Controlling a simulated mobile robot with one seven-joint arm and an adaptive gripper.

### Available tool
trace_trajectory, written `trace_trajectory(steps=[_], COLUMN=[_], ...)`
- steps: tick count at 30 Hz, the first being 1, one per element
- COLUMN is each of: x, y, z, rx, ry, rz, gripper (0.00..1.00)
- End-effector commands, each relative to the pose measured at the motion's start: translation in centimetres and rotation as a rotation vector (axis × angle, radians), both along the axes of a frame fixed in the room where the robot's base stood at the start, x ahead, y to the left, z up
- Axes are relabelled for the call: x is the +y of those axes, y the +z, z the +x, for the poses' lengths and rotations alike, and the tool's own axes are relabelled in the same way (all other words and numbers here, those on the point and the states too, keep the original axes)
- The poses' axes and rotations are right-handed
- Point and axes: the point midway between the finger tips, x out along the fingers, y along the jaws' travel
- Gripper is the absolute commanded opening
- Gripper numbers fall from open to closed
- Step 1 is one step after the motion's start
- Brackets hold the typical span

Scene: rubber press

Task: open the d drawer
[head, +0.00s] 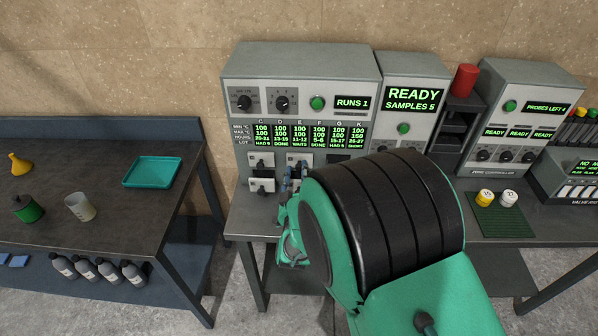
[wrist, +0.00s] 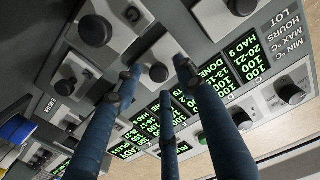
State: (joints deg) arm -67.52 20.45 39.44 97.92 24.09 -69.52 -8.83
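The grey press cabinet (head: 300,68) stands on the right bench with columns marked C, D, E, F, G and K on its display. Under them are small light drawer fronts with dark knobs. The D drawer front (head: 296,158) is partly behind my gripper (head: 294,174). In the wrist view my gripper (wrist: 157,80) has its blue fingers spread, with two tips either side of a dark knob (wrist: 158,72) and the third below it. A gap shows around the knob; I cannot tell whether any finger touches it. The drawer front (wrist: 170,50) looks shut.
A neighbouring drawer front with knobs (head: 262,186) is close on the left. Two jars (head: 508,198) stand on a green mat (head: 503,224) to the right. The left bench (head: 110,205) holds a teal tray (head: 152,171), a beaker (head: 80,207) and a yellow funnel (head: 20,165).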

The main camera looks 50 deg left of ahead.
Motion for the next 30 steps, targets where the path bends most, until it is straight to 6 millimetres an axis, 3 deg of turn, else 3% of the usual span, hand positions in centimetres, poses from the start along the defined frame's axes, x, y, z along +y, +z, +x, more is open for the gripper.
trace_trajectory(steps=[16,22,30], x=[1.09,1.09,1.00], y=[0.06,0.08,0.17], z=[1.09,1.07,0.90], rx=[-0.001,-0.001,-0.002], ry=[0.000,0.000,0.001], rz=[0.001,0.001,0.002], gripper=[0.40,0.02,0.00])
